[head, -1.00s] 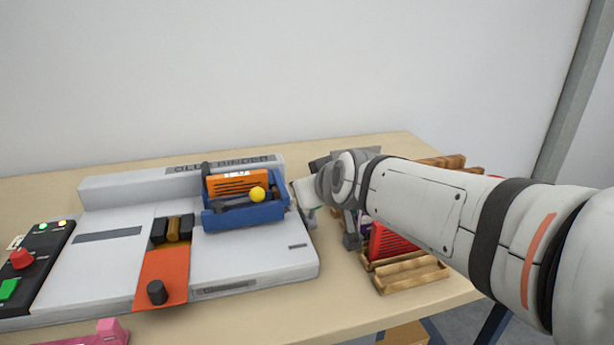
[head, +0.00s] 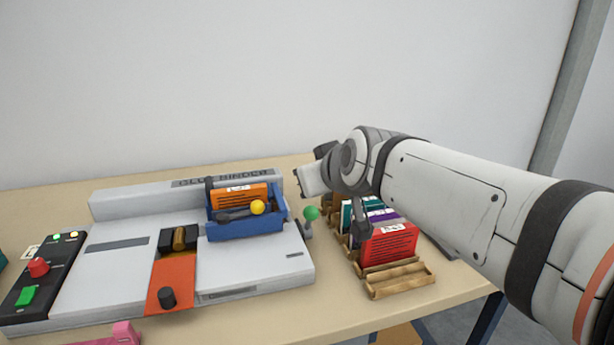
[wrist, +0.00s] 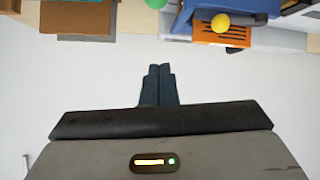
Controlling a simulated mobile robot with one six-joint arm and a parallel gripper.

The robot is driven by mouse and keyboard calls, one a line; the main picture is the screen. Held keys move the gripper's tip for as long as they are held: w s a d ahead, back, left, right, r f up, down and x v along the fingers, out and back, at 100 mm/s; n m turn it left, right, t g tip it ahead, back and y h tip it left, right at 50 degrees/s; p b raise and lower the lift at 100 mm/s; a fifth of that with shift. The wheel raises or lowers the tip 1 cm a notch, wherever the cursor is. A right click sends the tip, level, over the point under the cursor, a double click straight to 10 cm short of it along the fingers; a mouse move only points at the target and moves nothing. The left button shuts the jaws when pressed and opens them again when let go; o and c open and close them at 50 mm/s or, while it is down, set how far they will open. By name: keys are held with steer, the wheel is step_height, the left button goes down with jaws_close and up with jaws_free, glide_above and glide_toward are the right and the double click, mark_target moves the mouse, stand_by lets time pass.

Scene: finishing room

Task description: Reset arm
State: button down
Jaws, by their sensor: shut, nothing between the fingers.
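My gripper (wrist: 158,72) is shut and empty in the wrist view. Its two dark fingers are together in front of the bare wall, touching nothing. The table things appear upside down along the top of that view. In the head view my arm reaches in from the right, its wrist above the table near the book rack; I cannot make out the fingertips there.
The glue binder (head: 110,277) fills the left of the table, its blue clamp (head: 245,228) holding an orange book (head: 238,195). A lever with a green ball (head: 311,213) stands beside it. A wooden rack (head: 400,279) with a red book (head: 388,246) and others stands below my arm.

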stand_by(0.3)
steer(key=s+d+f+m+g+h+p, duration=0.1)
steer(key=s+d+g+p, duration=0.3)
steer(key=s+p, duration=0.4)
steer(key=s+d+f+m+g+h+p, duration=0.2)
steer(key=s+d+m+g+p, duration=0.2)
steer(key=s+d+p, duration=0.3)
steer(key=s+p, duration=0.1)
steer(key=s, duration=0.1)
steer(key=shift+s+f+h, duration=0.15)
steer(key=shift+s+h, duration=0.15)
steer(key=shift+s, duration=0.1)
